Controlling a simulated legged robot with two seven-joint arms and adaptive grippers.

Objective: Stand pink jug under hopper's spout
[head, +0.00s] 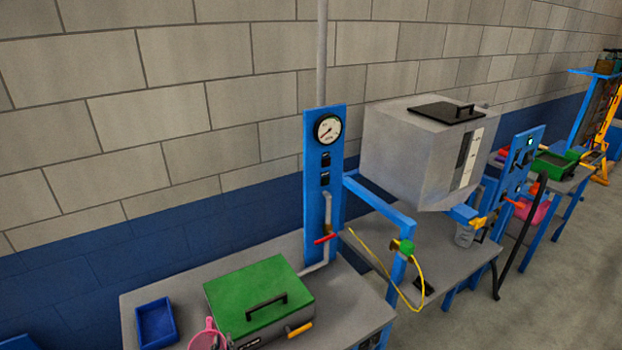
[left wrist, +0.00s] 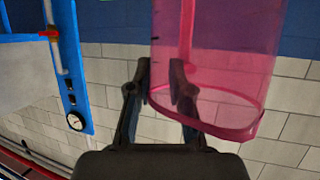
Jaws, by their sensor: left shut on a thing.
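The pink jug (left wrist: 215,55) is large and see-through in the left wrist view, which shows the room upside down. Its rim is low in that picture, so the jug looks about upright. My left gripper (left wrist: 161,78) is shut on it, apparently at the handle, one finger partly seen through the pink wall. In the head view the jug (head: 203,336) is at the bottom edge, partly cut off, left of the green-lidded box. The grey hopper (head: 410,160) is at centre right, with its blue spout (head: 461,214) low at the right. My right gripper is not in view.
The green-lidded box (head: 260,300) and blue tray (head: 156,322) are on the near bench. A blue post with a gauge (head: 327,129), a blue frame (head: 380,205) and a yellow cable (head: 420,275) lie between jug and spout.

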